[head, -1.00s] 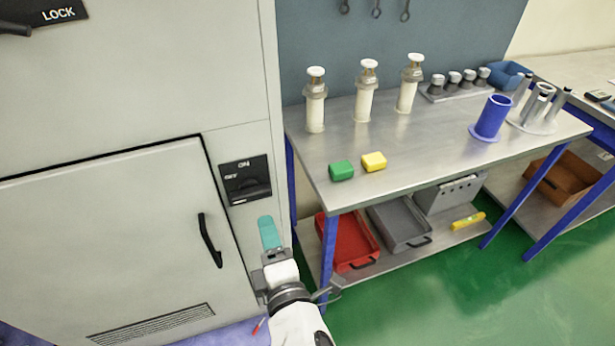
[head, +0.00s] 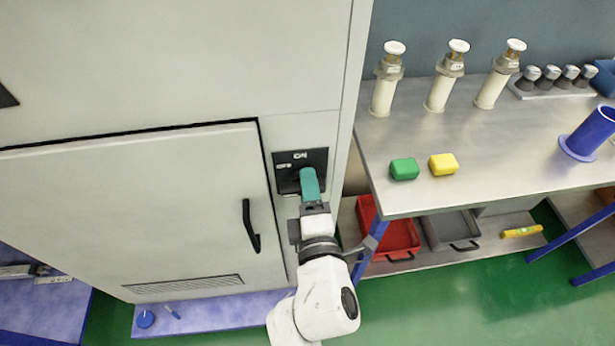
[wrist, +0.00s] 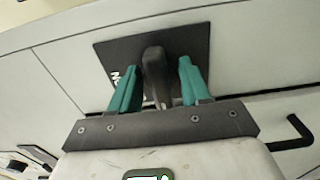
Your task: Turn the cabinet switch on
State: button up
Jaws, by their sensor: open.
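The cabinet switch is a black plate (head: 286,184) with white ON and OFF marks on the grey cabinet front, right of the lower door. My gripper (head: 309,175) is in front of the plate, its teal fingers hiding the switch knob in the head view. In the wrist view, the dark switch knob (wrist: 156,78) stands between the two open teal fingers of my gripper (wrist: 153,72). I cannot tell which mark the knob points to.
The grey cabinet door (head: 130,210) has a black handle (head: 250,226) just left of my wrist. A metal workbench (head: 500,130) stands close on the right, with a green block (head: 405,169), a yellow block (head: 443,164) and white cylinders. A red bin (head: 400,238) is below it.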

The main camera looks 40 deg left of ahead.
jog(key=c, duration=0.7)
jog(key=shift+o, duration=0.2)
jog(key=shift+f+m+b, duration=0.1)
jog(key=shift+m+b, duration=0.2)
jog(key=shift+m, duration=0.2)
jog(key=m+b, duration=0.1)
jog(key=m, duration=0.1)
jog(key=shift+f+m+b, duration=0.2)
jog(key=shift+m+b, duration=0.15)
jog(key=shift+m, duration=0.05)
jog(key=m+b, duration=0.1)
jog(key=m, duration=0.1)
jog(key=m+b, duration=0.2)
jog(key=m, duration=0.1)
jog(key=shift+s+a+f+m, duration=0.1)
jog(key=shift+f+m, duration=0.2)
jog(key=m+b, duration=0.3)
jog(key=m, duration=0.1)
jog(key=shift+s+a+f, duration=0.1)
jog(key=m+b, duration=0.2)
jog(key=m, duration=0.2)
jog(key=shift+s+a, duration=0.15)
jog(key=shift+m+b, duration=0.3)
jog(key=shift+m, duration=0.2)
